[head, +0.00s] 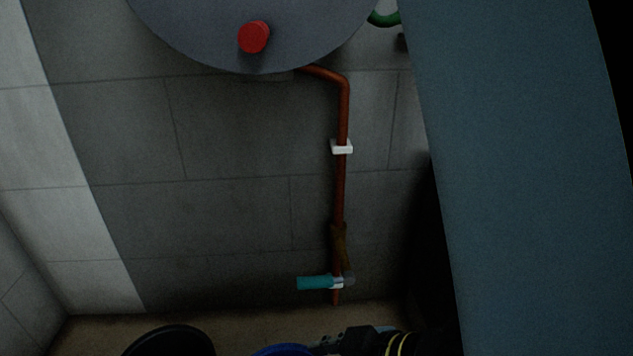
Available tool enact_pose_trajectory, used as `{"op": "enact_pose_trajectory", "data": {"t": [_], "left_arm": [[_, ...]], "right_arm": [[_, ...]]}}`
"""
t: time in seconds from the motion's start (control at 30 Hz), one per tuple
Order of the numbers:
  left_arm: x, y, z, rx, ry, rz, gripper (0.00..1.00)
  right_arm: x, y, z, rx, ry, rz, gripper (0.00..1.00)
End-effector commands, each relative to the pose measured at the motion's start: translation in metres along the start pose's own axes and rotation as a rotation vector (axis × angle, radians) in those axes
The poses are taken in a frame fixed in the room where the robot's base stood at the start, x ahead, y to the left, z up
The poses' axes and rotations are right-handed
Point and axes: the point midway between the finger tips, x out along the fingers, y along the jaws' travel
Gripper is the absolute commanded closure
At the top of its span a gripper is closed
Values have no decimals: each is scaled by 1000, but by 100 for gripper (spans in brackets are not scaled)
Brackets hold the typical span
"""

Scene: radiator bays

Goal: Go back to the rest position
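A dark mechanical part with yellow rings, which looks like my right gripper (326,344), shows at the bottom edge, to the right of the centre. It is cut off by the frame and dark, so I cannot tell whether its fingers are open or shut, or whether it holds anything. It appears below the teal-handled fitting (316,283) in the picture, with a gap between them. My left gripper is not in view.
A grey rounded tank (190,30) with a red knob (254,37) fills the top. A copper pipe (343,110) runs down the tiled wall through a white clip (341,147). A large blue-grey panel (520,180) blocks the right. A black round thing (170,343) is at bottom left.

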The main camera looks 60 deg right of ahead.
Motion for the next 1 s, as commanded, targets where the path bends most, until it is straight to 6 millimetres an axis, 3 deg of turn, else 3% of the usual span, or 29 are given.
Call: {"op": "enact_pose_trajectory", "data": {"t": [0.53, 0.67, 0.77, 1.0], "left_arm": [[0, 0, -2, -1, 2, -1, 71], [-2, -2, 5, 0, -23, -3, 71], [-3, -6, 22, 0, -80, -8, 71], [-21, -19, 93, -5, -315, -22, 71]], "right_arm": [[0, 0, 0, 1, -2, 0, 71], [-1, 2, 7, 0, -26, 2, 71], [-2, 6, 23, -1, -82, 7, 71], [-21, 19, 94, 5, -316, 21, 71]]}}
